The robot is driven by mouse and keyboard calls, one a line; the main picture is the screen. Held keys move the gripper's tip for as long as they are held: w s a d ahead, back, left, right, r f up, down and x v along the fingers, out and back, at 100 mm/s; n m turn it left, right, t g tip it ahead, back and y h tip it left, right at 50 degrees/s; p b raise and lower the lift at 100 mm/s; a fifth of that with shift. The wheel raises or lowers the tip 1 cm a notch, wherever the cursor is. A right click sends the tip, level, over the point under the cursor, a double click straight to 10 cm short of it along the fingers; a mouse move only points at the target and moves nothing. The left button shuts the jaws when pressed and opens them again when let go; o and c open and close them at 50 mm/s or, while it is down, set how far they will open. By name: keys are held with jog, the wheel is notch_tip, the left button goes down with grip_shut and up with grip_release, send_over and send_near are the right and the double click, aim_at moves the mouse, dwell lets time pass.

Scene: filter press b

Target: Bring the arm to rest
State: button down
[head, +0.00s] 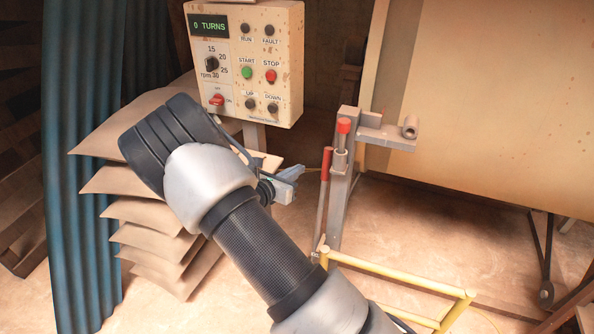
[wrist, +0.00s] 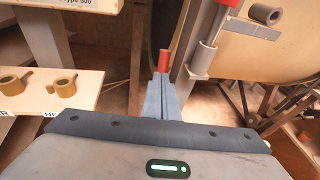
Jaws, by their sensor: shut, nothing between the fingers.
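My arm reaches up from the bottom of the head view, bent at a dark joint in front of a stack of sacks. My gripper (head: 294,172) points right, below the control box and left of a grey post with red-tipped parts. In the wrist view my gripper (wrist: 160,78) has its fingers together with nothing between them. A red handle (wrist: 164,60) shows just beyond the fingertips; I cannot tell whether they touch it. In the head view the gripper is apart from the red handle (head: 325,164).
The control box (head: 245,65) reads "0 TURNS". A grey post (head: 342,190) and a yellow rail (head: 400,280) stand to the right. Sacks (head: 150,245) and a blue corrugated sheet (head: 75,150) are left. A shelf (wrist: 85,92) holds two brass-coloured pieces. A large beige drum (head: 500,110) fills the right.

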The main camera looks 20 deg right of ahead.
jog(key=s+d+r+m+g+y+p, duration=0.15)
jog(key=s+d+r+m+g, duration=0.25)
jog(key=s+r+m, duration=0.45)
jog(key=s+d+r+m+g+y+p, duration=0.1)
jog(key=s+d+r+m+g+p, duration=0.2)
jog(key=s+r+m, duration=0.5)
jog(key=s+a+r+m+t+y+p, duration=0.1)
jog(key=s+a+r+m+y, duration=0.3)
jog(key=s, duration=0.6)
jog(key=s+a+r+m+t+y+p, duration=0.1)
jog(key=s+a+r+m+y, duration=0.3)
jog(key=s, duration=0.6)
jog(key=a+r+m, duration=0.2)
jog(key=a+r, duration=0.1)
jog(key=r, duration=0.1)
jog(key=shift+a+r+y, duration=0.2)
jog(key=shift+a+y, duration=0.15)
